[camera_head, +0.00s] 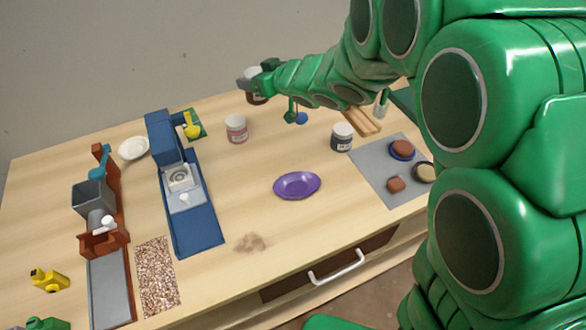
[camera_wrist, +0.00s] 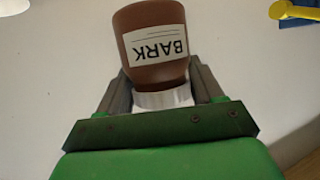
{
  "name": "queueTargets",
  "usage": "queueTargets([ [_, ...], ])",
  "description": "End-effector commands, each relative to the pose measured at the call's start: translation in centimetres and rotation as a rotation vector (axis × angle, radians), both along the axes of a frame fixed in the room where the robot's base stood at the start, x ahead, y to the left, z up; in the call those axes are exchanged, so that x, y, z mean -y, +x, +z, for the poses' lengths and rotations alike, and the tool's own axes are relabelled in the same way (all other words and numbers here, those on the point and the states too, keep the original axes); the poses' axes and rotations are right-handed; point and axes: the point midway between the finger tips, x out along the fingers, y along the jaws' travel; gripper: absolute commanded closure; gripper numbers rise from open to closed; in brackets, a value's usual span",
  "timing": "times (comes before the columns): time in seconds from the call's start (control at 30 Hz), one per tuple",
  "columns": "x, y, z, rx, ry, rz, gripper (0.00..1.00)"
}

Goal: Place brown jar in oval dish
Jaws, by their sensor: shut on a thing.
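My gripper (camera_head: 257,80) is shut on a brown jar (camera_head: 257,97), held above the back part of the table. In the wrist view the jar (camera_wrist: 150,62) has a white label reading BARK, upside down in the picture, and a white lid end between the fingers of my gripper (camera_wrist: 165,95). The purple oval dish (camera_head: 297,186) lies on the table near its front middle in the head view, and looks empty. The jar is behind and to the left of the dish, well apart from it.
A pink-labelled jar (camera_head: 236,129) and a dark jar (camera_head: 341,137) stand behind the dish. A blue machine (camera_head: 185,195) stands left. A grey mat (camera_head: 372,180) with small pieces lies right. A brown stain (camera_head: 249,243) marks the table front. The table around the dish is clear.

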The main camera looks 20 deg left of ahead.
Motion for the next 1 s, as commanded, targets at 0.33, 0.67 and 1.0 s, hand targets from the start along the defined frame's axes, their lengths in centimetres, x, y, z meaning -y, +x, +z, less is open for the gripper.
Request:
queueTargets([
  [0.33,1.8,-1.8,2.3,0.002,-0.003,0.186,0.75],
  [0.67,5.0,-6.1,2.9,-0.003,-0.003,0.43,0.75],
  [1.0,10.6,-12.4,1.8,-0.002,-0.004,0.699,0.75],
])
